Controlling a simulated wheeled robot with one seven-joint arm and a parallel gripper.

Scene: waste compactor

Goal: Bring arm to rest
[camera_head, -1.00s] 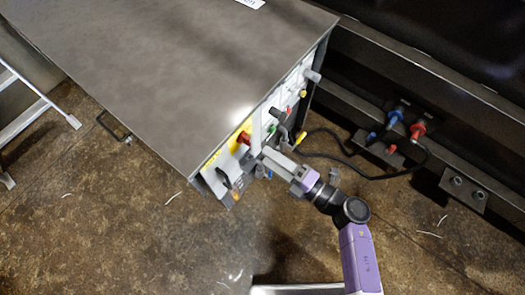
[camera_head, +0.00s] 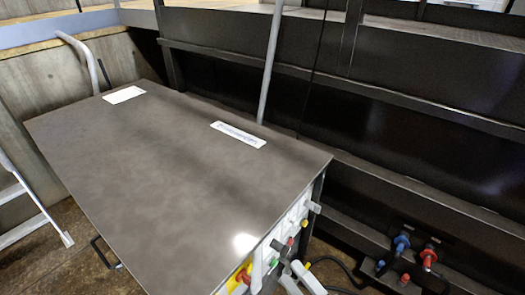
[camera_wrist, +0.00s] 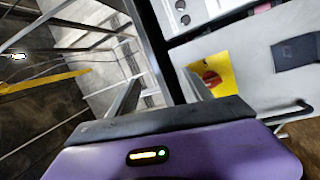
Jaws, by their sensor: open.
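My gripper (camera_wrist: 163,78) shows in the wrist view, its two grey fingers spread apart with nothing between them. Its purple body fills the bottom of that view. In front of it, to the right, is the compactor's control panel (camera_wrist: 260,50) with a red button on a yellow plate (camera_wrist: 216,72). In the head view, the panel (camera_head: 268,255) is on the cabinet's near right side. A grey part at the bottom edge there seems to be my gripper's end; the rest of my arm is out of frame.
A large grey cabinet top (camera_head: 170,170) fills the middle left of the head view. Blue and red couplings (camera_head: 428,256) sit on the dark machine frame at right. A ladder (camera_head: 35,215) stands at the left edge. A pale pole (camera_head: 270,65) rises behind the cabinet.

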